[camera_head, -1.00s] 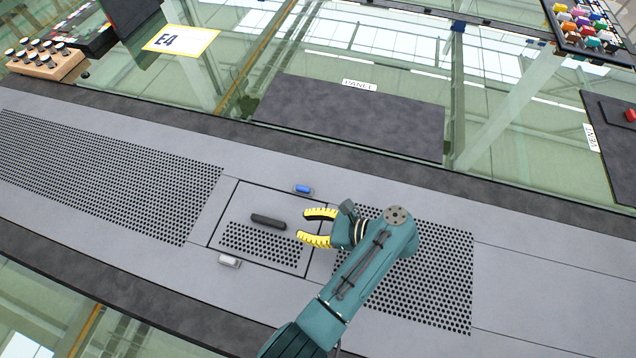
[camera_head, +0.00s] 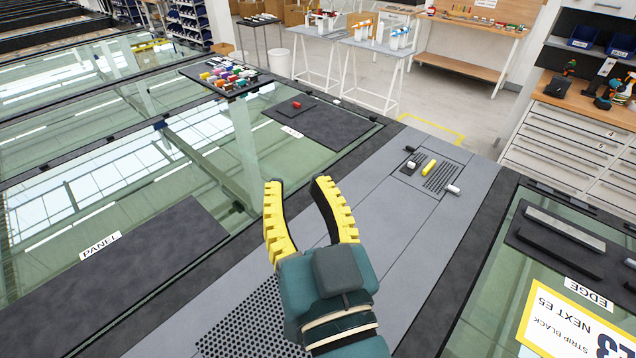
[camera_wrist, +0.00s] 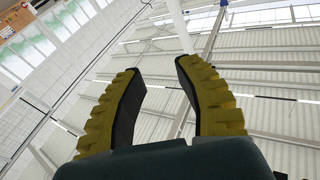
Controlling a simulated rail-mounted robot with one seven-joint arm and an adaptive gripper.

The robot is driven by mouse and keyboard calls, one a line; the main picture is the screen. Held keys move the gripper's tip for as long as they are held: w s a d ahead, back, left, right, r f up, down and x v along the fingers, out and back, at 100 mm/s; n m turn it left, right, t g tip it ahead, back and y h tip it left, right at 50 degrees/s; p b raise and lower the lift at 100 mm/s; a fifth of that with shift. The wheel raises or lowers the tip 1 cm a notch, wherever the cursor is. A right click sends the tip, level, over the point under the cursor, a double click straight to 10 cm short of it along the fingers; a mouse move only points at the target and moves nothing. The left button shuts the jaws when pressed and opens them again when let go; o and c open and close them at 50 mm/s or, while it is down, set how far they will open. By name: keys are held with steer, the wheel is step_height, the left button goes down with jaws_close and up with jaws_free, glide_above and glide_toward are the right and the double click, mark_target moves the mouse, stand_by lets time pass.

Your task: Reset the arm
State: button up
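My gripper (camera_head: 300,215) has yellow ribbed fingers and a teal body. It is raised above the grey walkway (camera_head: 385,225) in the head view. The fingers are spread apart with nothing between them.
A hatch with a yellow handle (camera_head: 429,167) is set in the walkway farther on. Glass frames lie on both sides. A dark PANEL pad (camera_head: 140,275) is at left, a tray of coloured pieces (camera_head: 228,76) beyond. A drawer cabinet (camera_head: 570,130) stands at right.

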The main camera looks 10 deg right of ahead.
steer(key=s+d+r+t+h, duration=0.2)
steer(key=s+r, duration=0.3)
steer(key=shift+d+n+h, duration=0.3)
steer(key=shift+d, duration=0.05)
steer(key=shift+r, duration=0.1)
